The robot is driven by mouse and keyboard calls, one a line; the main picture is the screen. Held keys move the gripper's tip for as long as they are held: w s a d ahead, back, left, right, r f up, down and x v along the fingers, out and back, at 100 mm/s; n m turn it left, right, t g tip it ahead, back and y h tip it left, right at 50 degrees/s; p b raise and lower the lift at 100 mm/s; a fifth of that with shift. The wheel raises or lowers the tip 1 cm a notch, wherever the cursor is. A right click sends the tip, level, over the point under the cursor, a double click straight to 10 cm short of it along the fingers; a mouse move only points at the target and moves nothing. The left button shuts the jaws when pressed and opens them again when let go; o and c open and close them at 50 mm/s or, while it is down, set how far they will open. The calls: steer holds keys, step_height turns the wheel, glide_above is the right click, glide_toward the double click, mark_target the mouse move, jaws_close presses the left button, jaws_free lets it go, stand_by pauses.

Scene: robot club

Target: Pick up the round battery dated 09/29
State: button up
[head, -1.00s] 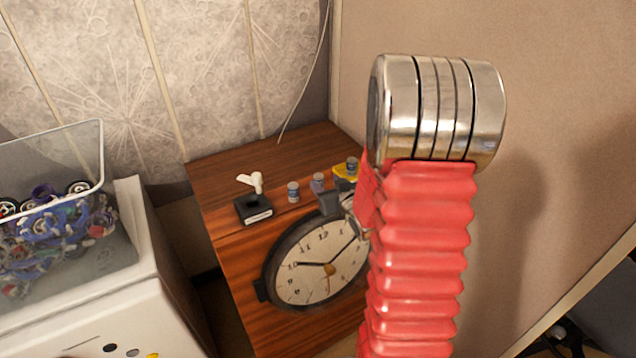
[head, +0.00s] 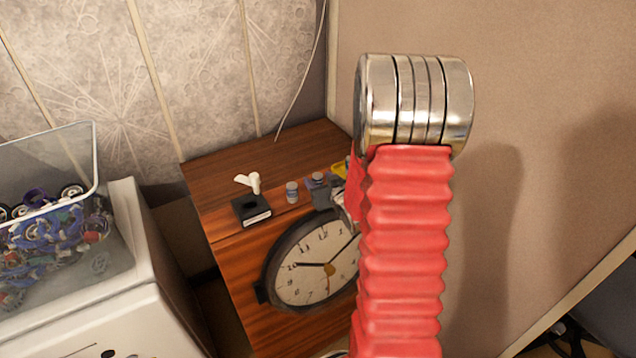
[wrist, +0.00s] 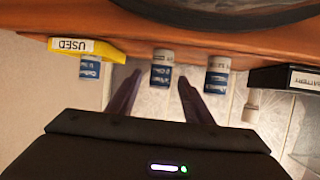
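Three small round batteries with blue and white labels stand in a row on the wooden cabinet. The middle battery (wrist: 161,68) is between the tips of my open gripper (wrist: 160,80), with a finger on each side; I cannot tell whether they touch it. It also shows in the head view (head: 317,177), at my gripper (head: 318,184). Another battery (head: 292,191) stands to its left and shows in the wrist view too (wrist: 217,74). The third battery (wrist: 90,67) is by the yellow tray and hidden behind my arm in the head view. I cannot read any date.
A yellow tray (wrist: 107,49) marked USED and a black box (head: 251,211) with a white object (head: 249,183) flank the row. A large clock (head: 316,262) leans on the cabinet's front (head: 232,285). A clear bin (head: 60,185) of parts is at left.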

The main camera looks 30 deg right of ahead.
jaws_close()
stand_by(0.3)
step_height(320, 180, up, 10)
stand_by(0.9)
stand_by(0.5)
